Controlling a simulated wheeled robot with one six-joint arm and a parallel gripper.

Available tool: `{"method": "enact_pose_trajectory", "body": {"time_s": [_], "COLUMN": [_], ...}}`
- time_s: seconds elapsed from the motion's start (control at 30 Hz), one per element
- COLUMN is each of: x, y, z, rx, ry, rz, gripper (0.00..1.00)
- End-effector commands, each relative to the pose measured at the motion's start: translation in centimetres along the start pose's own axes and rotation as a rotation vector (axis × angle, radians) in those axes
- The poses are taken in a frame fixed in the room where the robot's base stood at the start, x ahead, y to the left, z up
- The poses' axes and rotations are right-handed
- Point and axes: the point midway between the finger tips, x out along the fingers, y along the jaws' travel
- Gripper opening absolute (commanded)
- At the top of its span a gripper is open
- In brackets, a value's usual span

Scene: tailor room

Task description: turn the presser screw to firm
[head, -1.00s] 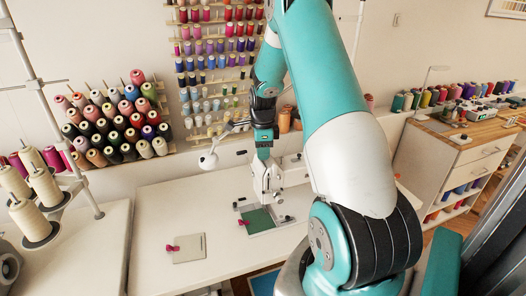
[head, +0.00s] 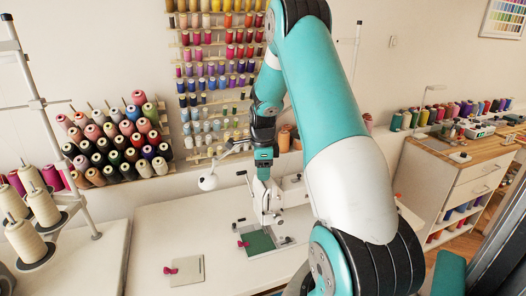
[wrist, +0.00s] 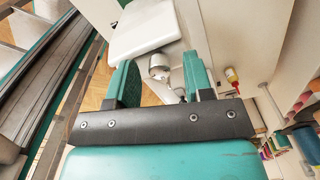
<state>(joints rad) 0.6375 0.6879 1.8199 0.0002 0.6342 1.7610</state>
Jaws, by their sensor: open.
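The white sewing machine (head: 269,203) stands on the white table, with green cloth (head: 259,241) under it. My gripper (head: 263,176) points down just over the machine's left end in the head view. In the wrist view my gripper (wrist: 161,75) has its two teal fingers wide apart, with nothing held between them. A pale rounded part (wrist: 159,66) shows beyond and between the fingers; I cannot tell whether it belongs to the machine. I cannot make out the presser screw or its setting; it is too small or hidden by my arm.
A white lamp (head: 208,182) stands left of the machine. Cream thread cones (head: 42,212) stand at left, and a wall rack (head: 112,145) of cones behind. The table's left-middle is clear.

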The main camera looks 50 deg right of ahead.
Motion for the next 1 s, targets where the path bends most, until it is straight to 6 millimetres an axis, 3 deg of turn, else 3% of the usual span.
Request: {"method": "enact_pose_trajectory", "body": {"time_s": [0.17, 0.6, 0.8, 1.0], "x": [-3.3, -13.9, -16.3, -16.8], "y": [-0.1, -0.1, 0.0, 0.0], "z": [0.0, 0.0, -0.1, -0.1], "rx": [0.0, 0.001, 0.001, 0.001], "ry": [-0.002, -0.001, -0.001, 0.0], "rz": [-0.008, -0.007, -0.004, -0.003], "gripper": [0.47, 0.47, 0.47, 0.47]}}
